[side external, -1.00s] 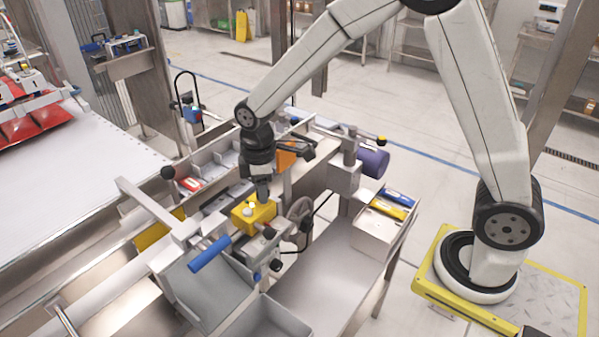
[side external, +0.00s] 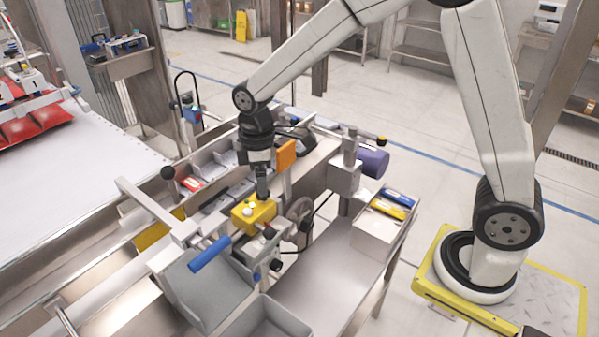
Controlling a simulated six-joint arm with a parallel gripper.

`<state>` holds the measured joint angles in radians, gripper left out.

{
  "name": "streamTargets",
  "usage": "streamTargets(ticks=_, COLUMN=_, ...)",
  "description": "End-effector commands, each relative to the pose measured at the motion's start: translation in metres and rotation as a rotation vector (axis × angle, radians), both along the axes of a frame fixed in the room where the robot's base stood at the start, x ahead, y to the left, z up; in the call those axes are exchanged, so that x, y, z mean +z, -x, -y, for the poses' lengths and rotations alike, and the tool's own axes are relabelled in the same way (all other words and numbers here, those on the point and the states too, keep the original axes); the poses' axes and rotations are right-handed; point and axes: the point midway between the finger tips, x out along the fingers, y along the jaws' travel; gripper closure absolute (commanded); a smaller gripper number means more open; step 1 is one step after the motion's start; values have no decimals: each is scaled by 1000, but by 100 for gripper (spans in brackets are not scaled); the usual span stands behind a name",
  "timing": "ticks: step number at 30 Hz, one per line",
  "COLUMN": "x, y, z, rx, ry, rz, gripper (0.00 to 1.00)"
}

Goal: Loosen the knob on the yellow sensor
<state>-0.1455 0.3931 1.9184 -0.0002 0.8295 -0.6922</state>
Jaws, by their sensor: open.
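The yellow sensor (side external: 254,213) is a small yellow block mounted on the machine near the middle of the side view. Small pale knobs show on its top, and a dark knob (side external: 269,233) shows at its front right. My gripper (side external: 262,194) points down just above the back right of the yellow sensor. It is open and holds nothing that I can see. Its fingertips are small here, and I cannot tell whether they touch the sensor.
An orange block (side external: 286,154) stands close behind my gripper. A purple cylinder (side external: 374,161) and a white box (side external: 378,228) are at the right.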

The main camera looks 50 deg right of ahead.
Motion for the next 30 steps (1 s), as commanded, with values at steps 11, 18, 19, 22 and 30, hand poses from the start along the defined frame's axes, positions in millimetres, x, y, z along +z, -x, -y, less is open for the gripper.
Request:
streamTargets(ticks=11, x=43, y=-1, z=0, rx=1, ry=0, rz=3, gripper=20)
streamTargets(ticks=18, x=48, y=0, z=0, rx=1, ry=1, rz=1, gripper=20)
streamTargets(ticks=19, x=48, y=0, z=0, rx=1, ry=1, rz=1, gripper=20)
streamTargets(ticks=22, x=48, y=0, z=0, rx=1, ry=0, rz=1, gripper=20)
streamTargets(ticks=30, x=44, y=6, z=4, rx=-43, ry=-2, rz=13, gripper=20)
